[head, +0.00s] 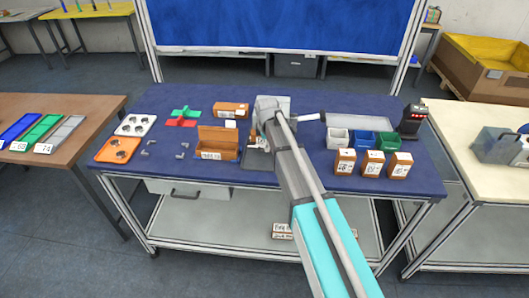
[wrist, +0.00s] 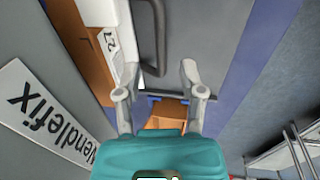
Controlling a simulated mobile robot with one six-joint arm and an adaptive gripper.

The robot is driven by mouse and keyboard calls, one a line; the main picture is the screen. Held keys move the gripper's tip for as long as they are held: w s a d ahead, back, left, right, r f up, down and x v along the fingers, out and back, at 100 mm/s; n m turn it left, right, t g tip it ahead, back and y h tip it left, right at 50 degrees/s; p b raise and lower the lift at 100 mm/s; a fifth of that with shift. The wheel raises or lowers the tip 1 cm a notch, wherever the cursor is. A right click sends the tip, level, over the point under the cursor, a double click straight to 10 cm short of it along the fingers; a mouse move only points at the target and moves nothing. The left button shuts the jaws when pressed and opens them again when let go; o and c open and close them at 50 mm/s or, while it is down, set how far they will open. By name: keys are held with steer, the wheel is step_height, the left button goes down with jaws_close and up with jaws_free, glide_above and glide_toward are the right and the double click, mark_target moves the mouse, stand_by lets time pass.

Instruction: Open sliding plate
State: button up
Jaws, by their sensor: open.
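A grey flat plate (wrist: 200,30) with a dark bar handle (wrist: 153,38) fills the upper middle of the wrist view; it looks like the sliding plate. My gripper (wrist: 163,76) is open, with its two pale fingers apart and nothing held between them. The handle lies beyond the fingertips, slightly left of centre, and I see no contact. A brown box (wrist: 166,114) shows between the fingers, near the plate's dark edge. In the head view my arm hides the fingers and most of the area around the grey plate (head: 281,103) at the table's middle.
In the wrist view a cardboard box (wrist: 92,45) with a white label stands close left of the fingers. On the blue table (head: 180,103) an open brown box (head: 218,142) sits left of my arm. Bins and a dark device (head: 411,120) stand right.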

steer(key=shift+w+f+b, duration=0.15)
steer(key=shift+f+b, duration=0.45)
steer(key=shift+f, duration=0.1)
steer(key=shift+w+f+b, duration=0.15)
steer(key=shift+f+b, duration=0.4)
steer(key=shift+f, duration=0.15)
jaws_close()
